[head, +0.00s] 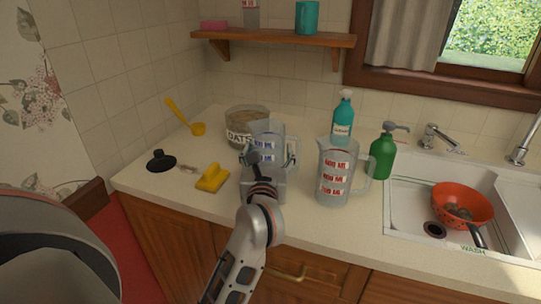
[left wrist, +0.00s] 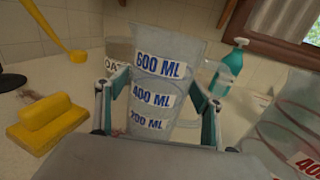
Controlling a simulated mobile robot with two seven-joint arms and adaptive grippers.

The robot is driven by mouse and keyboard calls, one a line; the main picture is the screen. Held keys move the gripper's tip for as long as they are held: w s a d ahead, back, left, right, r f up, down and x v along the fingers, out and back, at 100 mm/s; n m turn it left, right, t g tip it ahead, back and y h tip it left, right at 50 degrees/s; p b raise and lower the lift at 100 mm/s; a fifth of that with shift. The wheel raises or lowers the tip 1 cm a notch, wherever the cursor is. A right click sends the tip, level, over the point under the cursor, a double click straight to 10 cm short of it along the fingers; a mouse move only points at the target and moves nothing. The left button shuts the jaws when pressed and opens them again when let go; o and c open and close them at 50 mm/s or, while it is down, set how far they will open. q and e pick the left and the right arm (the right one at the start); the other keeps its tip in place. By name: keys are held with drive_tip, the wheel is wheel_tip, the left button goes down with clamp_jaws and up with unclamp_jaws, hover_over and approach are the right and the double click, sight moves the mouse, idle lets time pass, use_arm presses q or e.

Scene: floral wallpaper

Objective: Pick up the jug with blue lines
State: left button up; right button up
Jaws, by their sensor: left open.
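The clear jug with blue lines (head: 267,132) stands upright on the counter, partly hidden behind my left gripper (head: 268,158) in the head view. In the left wrist view, this jug (left wrist: 165,70) shows blue 600, 400 and 200 ML labels, its handle on the right. My left gripper (left wrist: 158,98) is open, with one finger on either side of the jug's body; I cannot tell whether they touch it. A second clear jug with red lines (head: 334,172) stands just to the right. My right gripper is not in view.
An oats jar (head: 240,122) stands behind left of the blue-lined jug. A yellow brush (head: 213,178) and black stopper (head: 160,160) lie left. Teal (head: 343,118) and green (head: 382,155) bottles stand near the sink (head: 405,200), which holds a red colander (head: 462,203).

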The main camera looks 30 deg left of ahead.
use_arm(q)
drive_tip(key=shift+w+a, duration=0.1)
drive_tip(key=shift+w, duration=0.1)
drive_tip(key=c, duration=0.9)
drive_tip(key=shift+c, duration=0.2)
drive_tip(key=shift+r, duration=0.1)
